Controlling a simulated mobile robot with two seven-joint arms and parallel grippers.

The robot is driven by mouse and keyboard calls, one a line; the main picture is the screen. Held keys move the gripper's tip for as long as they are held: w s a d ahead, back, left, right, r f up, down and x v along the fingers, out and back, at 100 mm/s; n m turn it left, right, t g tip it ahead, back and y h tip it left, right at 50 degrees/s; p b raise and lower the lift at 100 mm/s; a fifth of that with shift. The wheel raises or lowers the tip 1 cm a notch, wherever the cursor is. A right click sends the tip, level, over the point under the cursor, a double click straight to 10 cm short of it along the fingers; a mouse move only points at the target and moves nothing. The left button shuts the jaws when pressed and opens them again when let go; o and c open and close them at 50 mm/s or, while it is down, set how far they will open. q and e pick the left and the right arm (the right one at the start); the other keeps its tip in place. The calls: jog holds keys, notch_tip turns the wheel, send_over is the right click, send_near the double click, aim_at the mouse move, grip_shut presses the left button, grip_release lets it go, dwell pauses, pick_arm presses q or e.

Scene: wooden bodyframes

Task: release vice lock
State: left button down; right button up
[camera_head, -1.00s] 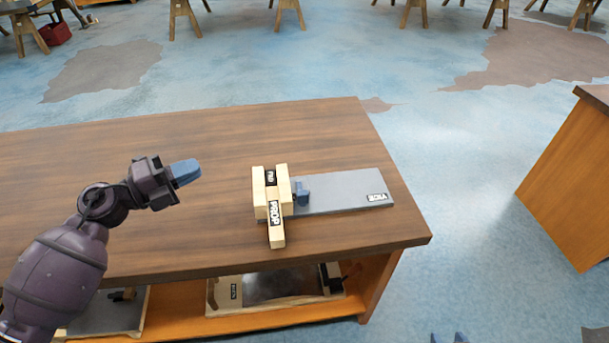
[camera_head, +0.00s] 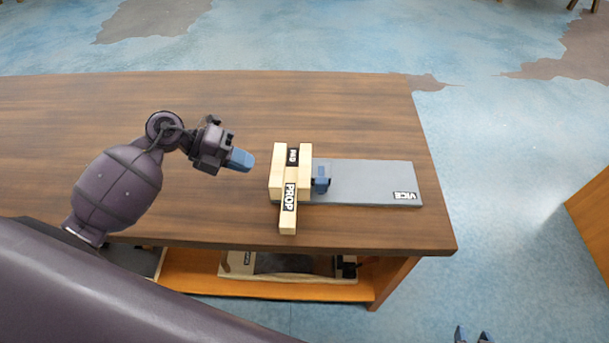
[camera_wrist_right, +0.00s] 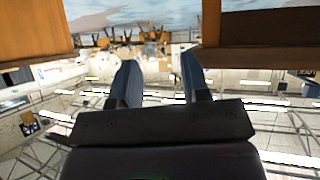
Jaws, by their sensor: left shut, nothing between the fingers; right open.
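The vice (camera_head: 372,182) lies on the table, a grey base plate labelled VICE with wooden jaws (camera_head: 277,182) at its left end. A dark strip with a white label (camera_head: 292,157) is also between the jaws. A small blue part (camera_head: 321,178) stands just right of the jaws. My left gripper (camera_head: 241,160) is shut and empty, a short way left of the jaws, not touching them. My right gripper (camera_wrist_right: 158,82) is open and empty; its tips (camera_head: 472,335) show at the bottom right of the head view.
The wooden table (camera_head: 150,95) is clear around the vice. A lower shelf (camera_head: 200,275) holds another wooden-framed item (camera_head: 240,262). Another wooden cabinet (camera_head: 592,215) stands at the right, with open blue floor (camera_head: 510,180) between.

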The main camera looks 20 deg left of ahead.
pick_arm(q)
send_near(304, 185)
jog(key=x, duration=0.5)
jog(key=shift+d, duration=0.25)
jog(key=shift+w+d+r, duration=0.1)
jog(key=shift+w+d, duration=0.1)
jog(key=shift+d, duration=0.35)
jog(key=shift+w+d+r, duration=0.1)
jog(key=shift+w+d, duration=0.1)
jog(key=shift+d, duration=0.35)
jog(key=shift+w+d+f, duration=0.1)
jog(key=shift+w+d, duration=0.1)
jog(key=shift+d, duration=0.5)
